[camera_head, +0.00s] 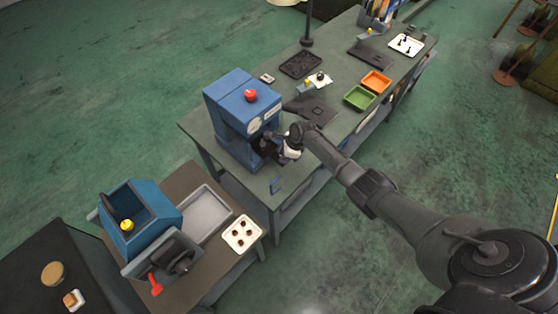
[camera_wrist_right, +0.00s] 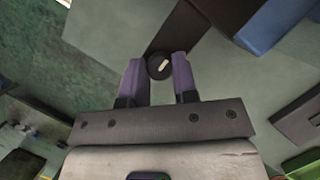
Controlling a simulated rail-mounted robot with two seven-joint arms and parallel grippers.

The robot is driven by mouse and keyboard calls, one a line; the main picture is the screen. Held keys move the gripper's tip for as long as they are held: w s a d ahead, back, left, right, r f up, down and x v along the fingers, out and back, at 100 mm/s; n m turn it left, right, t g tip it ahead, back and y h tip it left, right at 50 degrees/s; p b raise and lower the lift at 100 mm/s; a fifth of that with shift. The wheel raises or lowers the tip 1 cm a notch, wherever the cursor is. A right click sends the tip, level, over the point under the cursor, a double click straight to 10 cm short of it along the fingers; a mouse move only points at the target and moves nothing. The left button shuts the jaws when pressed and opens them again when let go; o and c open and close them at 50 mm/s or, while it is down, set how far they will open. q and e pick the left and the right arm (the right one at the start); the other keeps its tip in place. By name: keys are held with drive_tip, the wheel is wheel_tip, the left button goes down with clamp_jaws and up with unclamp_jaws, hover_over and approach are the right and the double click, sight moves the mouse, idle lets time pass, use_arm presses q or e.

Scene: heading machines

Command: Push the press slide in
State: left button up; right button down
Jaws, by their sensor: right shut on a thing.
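The blue press (camera_head: 226,112) with a red button on top stands on the long grey bench, and part of its blue body shows at the upper right of the right wrist view (camera_wrist_right: 275,22). My right gripper (camera_head: 268,150) is at the low front opening of the press. In the wrist view its two fingers (camera_wrist_right: 158,72) are shut on a round dark knob (camera_wrist_right: 159,66) with a white mark. A dark part (camera_wrist_right: 178,30) lies behind the knob, towards the press. The arm and gripper hide most of the slide in the head view. My left gripper is not in view.
A green tray (camera_head: 359,98) and an orange tray (camera_head: 376,82) lie farther along the bench. A second blue machine (camera_head: 140,220) with a yellow button and a white plate with dark pieces (camera_head: 242,234) stand on the nearer table. The bench's front corner by the press is mostly bare.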

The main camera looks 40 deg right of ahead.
drive_tip(key=shift+w+r, duration=0.1)
drive_tip(key=shift+w, duration=0.1)
drive_tip(key=shift+s, duration=0.1)
drive_tip(key=c, duration=0.9)
unclamp_jaws()
